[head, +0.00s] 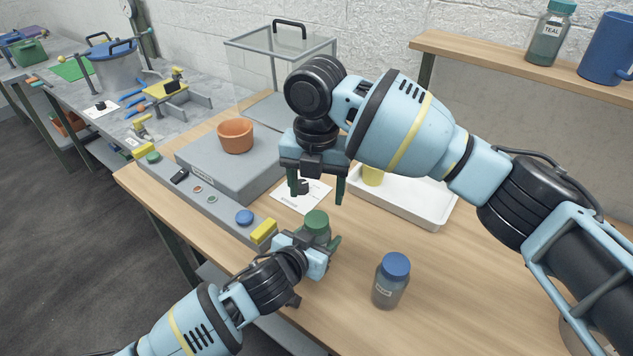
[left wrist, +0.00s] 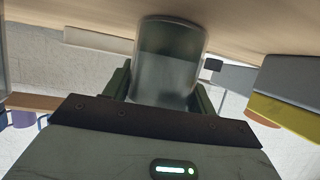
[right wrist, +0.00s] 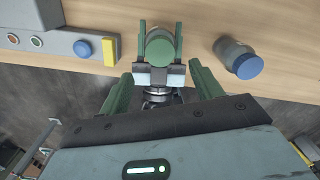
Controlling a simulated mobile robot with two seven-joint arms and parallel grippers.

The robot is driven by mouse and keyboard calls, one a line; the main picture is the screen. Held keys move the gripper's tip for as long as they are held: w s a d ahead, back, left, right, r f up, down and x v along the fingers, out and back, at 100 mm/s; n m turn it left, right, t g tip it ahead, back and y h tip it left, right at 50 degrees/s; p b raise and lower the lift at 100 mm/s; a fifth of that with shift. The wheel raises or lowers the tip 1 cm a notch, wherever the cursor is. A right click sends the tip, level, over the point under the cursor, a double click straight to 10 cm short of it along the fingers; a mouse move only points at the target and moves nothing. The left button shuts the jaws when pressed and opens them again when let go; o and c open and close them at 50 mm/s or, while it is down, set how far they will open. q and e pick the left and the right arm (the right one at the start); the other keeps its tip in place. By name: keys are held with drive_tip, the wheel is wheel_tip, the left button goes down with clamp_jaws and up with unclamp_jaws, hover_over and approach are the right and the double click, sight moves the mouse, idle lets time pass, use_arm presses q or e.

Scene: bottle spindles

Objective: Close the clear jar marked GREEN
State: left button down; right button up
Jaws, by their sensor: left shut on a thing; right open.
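A jar with a green lid (head: 317,221) stands at the front of the wooden table. My left gripper (head: 314,243) is shut around its body from the side. In the left wrist view the clear, greyish jar body (left wrist: 170,62) sits between the fingers; no label shows there. In the right wrist view the round green lid (right wrist: 164,47) is seen from above, on the jar; how tightly it sits I cannot tell. My right gripper (head: 317,194) is open and empty, pointing down above the lid and apart from it.
A blue-lidded jar (head: 390,281) stands to the right of the held jar. A grey strip with a blue knob (head: 244,217) and a yellow block (head: 264,232) lies to the left. A white tray (head: 425,205) is behind. A TEAL jar (head: 549,38) stands on the shelf.

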sight(317, 219)
drive_tip(key=shift+f, duration=3.55)
drive_tip(key=c, duration=1)
drive_tip(key=m, duration=0.9)
drive_tip(key=shift+m, duration=0.4)
drive_tip(key=o, duration=1.1)
drive_tip(key=shift+c, duration=0.2)
